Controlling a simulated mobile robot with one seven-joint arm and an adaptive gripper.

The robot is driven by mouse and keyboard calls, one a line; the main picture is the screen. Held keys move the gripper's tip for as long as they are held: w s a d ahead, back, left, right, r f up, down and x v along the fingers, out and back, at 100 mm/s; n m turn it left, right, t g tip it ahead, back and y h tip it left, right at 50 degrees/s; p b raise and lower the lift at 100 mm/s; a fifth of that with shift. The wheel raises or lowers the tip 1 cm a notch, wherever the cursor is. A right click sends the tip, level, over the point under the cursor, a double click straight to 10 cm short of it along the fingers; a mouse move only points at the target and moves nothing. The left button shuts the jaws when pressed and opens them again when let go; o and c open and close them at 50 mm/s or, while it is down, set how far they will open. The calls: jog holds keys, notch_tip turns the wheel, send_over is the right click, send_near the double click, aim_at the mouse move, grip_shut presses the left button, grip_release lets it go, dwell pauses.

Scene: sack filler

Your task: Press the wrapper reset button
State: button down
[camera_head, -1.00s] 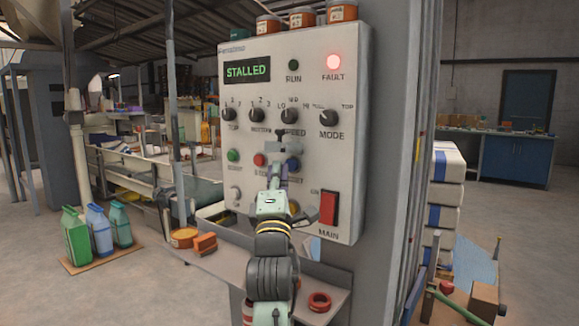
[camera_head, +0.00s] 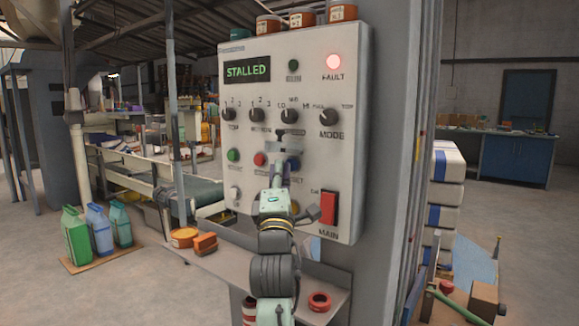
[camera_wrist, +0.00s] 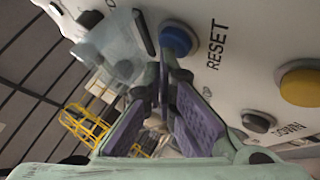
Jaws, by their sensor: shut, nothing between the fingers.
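The blue reset button (camera_head: 294,165) sits on the light grey control panel (camera_head: 350,165), partly hidden behind my gripper in the head view. In the wrist view, the blue button (camera_wrist: 181,37) shows beside the printed word RESET. My gripper (camera_wrist: 172,72) is shut and empty, with its fingertips just below the blue button in that picture. The gripper also shows in front of the panel in the head view (camera_head: 283,163). I cannot tell whether the fingertips touch the button.
A yellow button (camera_wrist: 301,86) and a small dark knob (camera_wrist: 258,122) are near the reset button. The red MAIN switch (camera_head: 329,209) is at the panel's lower right. A shelf (camera_head: 255,270) with tape rolls juts out below. Several knobs sit above.

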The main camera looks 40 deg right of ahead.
jog(key=shift+d, duration=0.2)
dwell(0.3)
jog(key=shift+a, duration=0.1)
jog(key=shift+s+a, duration=0.3)
jog(key=shift+a, duration=0.45)
jog(key=shift+s+a, duration=0.25)
jog(key=shift+a, duration=0.55)
jog(key=shift+s+a, duration=0.3)
jog(key=shift+a, duration=0.5)
jog(key=shift+s+a, duration=0.25)
jog(key=shift+a, duration=0.55)
